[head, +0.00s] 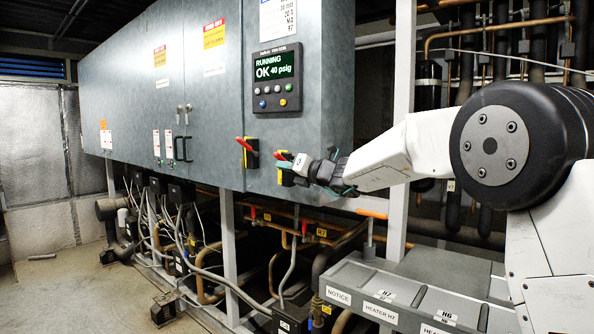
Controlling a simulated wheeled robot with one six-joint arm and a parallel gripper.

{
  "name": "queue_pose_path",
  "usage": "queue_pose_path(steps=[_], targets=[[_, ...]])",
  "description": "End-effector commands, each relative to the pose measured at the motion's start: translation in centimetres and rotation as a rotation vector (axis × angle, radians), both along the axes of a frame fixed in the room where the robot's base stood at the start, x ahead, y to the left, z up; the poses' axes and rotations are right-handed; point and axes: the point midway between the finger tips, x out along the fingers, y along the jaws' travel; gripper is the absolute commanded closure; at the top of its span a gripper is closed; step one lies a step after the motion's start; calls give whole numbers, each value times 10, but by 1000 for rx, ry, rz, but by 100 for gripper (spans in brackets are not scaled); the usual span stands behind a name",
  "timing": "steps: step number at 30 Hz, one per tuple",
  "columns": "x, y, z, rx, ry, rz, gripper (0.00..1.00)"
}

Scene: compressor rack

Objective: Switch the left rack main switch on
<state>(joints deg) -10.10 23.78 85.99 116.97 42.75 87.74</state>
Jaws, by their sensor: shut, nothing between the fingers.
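Two main switches, each with a red handle on a yellow plate, sit low on the right part of the grey cabinet front. The left switch (247,152) is in full view, its red handle tilted with its upper end to the left. The right switch (284,179) is partly hidden behind my gripper (290,166); only bits of its red handle and yellow plate show. My gripper comes in from the right, shut and empty, with its tips at or just in front of the right switch. Whether they touch it I cannot tell. No label names either switch legibly.
A controller display (277,72) reading "RUNNING OK 40 psig" is above the switches. Pipes and compressors (180,200) fill the space below the cabinet (140,95). A grey tray (350,275) with labelled compartments stands below my arm. Floor is open at left.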

Motion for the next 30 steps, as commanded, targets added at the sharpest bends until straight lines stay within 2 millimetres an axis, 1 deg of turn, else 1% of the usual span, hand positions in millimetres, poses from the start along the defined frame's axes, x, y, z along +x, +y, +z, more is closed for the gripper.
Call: queue_pose_path(steps=[6,19,23,26,28,30], targets=[[-1,7,2,0,-1,7,100],[-1,7,1,-1,-1,7,100],[-5,7,-7,1,2,5,100],[-10,6,-22,0,3,1,100],[-15,6,-35,1,4,-3,100],[-27,-13,-30,0,-1,-9,100]])
